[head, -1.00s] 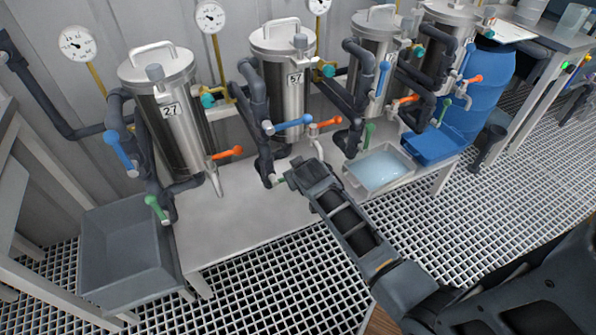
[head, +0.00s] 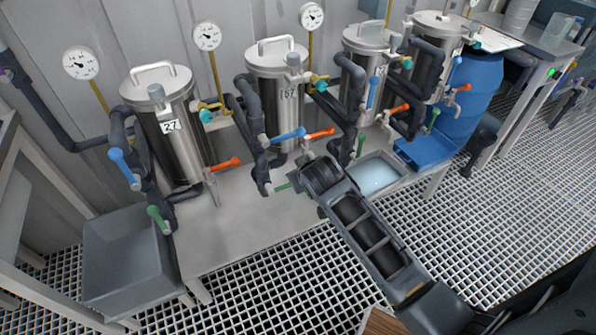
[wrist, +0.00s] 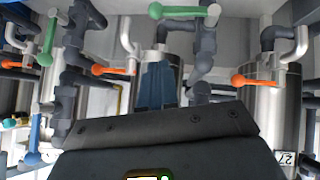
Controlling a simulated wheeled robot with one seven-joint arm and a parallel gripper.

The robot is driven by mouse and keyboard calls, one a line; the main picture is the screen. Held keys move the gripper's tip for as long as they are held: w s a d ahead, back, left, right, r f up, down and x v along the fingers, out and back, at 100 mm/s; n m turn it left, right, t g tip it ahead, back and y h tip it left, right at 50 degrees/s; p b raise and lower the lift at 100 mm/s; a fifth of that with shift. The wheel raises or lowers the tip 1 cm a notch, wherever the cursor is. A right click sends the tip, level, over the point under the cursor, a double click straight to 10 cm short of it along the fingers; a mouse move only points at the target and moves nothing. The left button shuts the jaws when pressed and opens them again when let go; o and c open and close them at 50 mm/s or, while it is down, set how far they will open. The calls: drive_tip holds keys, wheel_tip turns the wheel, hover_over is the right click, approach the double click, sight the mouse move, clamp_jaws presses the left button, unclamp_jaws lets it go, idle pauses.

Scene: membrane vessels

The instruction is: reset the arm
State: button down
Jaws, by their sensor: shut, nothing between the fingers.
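My gripper (wrist: 158,78) shows in the wrist view as dark blue-grey fingers, closed together and empty, in front of a steel vessel. In the head view my arm reaches from the lower right to just in front of the second vessel (head: 277,110), marked 57. Its fingers are hidden there by my wrist. A green valve handle (head: 283,187) sits just left of my wrist; I cannot tell whether they touch.
Steel vessel 27 (head: 176,140) stands left, with blue handle (head: 125,167) and orange handle (head: 226,164). More vessels, dark pipes and gauges continue right. Grating floor lies open at right.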

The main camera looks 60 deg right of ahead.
drive_tip(key=shift+s+a+r, duration=0.25)
drive_tip(key=shift+s+r, duration=0.05)
drive_tip(key=shift+r, duration=0.1)
drive_tip(key=s+a+r+n+t+y, duration=0.3)
drive_tip(key=s+a+n+t, duration=0.15)
drive_tip(key=s+a, duration=1.1)
drive_tip(key=s+a+r+t+y, duration=0.2)
drive_tip(key=s+a+r, duration=0.3)
drive_tip(key=r, duration=0.2)
drive_tip(key=s+a+r+n+t+y, duration=0.1)
drive_tip(key=s+a+r+t, duration=0.1)
drive_tip(key=s+a+r, duration=0.3)
wheel_tip(320, 180, up, 2)
drive_tip(key=shift+s+a+r+y, duration=0.25)
drive_tip(key=shift+a+y, duration=0.15)
drive_tip(key=shift+a, duration=0.35)
